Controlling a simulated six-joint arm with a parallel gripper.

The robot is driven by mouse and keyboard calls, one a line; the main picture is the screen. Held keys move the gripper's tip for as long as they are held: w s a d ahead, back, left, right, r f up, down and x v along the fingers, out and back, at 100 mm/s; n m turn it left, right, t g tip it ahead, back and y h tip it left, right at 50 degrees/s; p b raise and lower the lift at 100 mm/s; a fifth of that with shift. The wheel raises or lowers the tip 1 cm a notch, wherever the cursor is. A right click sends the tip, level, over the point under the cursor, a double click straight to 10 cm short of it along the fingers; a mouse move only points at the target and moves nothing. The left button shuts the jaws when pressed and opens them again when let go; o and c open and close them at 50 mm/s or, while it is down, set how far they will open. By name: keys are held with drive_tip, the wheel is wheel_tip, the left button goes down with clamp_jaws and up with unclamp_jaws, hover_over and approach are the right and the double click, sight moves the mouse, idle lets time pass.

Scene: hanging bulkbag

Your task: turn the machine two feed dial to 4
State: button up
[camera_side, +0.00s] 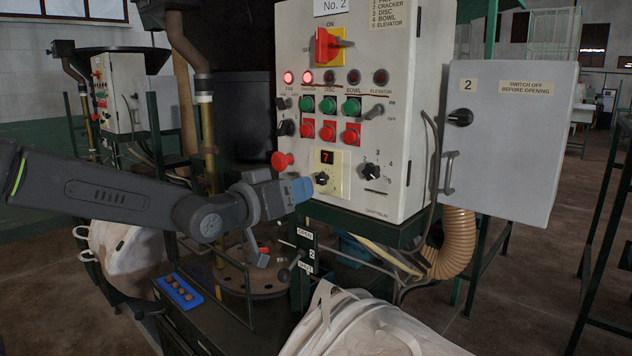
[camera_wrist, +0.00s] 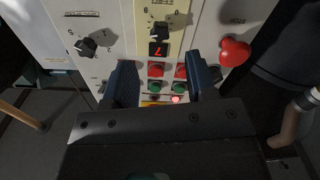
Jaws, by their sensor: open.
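Machine two's control box (camera_side: 300,60), marked No. 2, faces my gripper. A cream panel (camera_side: 341,184) on it carries a red display reading 7 and a black knob (camera_side: 321,178). A second black dial (camera_side: 371,171) with numerals including 4 and 5 is to its right. I cannot read which is labelled feed. My gripper (camera_side: 300,190) is open and empty, just left of and slightly below the cream-panel knob. In the wrist view the picture is inverted; the knob (camera_wrist: 160,29) lies beyond my open gripper (camera_wrist: 162,75), apart from the fingers. The second dial (camera_wrist: 87,47) is at left.
A red mushroom button (camera_side: 282,160) sits left of the cream panel, and it also shows in the wrist view (camera_wrist: 235,52). Green and red push buttons (camera_side: 328,104) and a red switch (camera_side: 327,45) are above. A white bag (camera_side: 365,330) is below.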

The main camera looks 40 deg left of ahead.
sight(319, 180)
drive_tip(key=w, duration=0.6)
drive_tip(key=shift+w, duration=0.35)
drive_tip(key=shift+c, duration=0.4)
drive_tip(key=c, duration=0.8)
drive_tip(key=shift+c, duration=0.2)
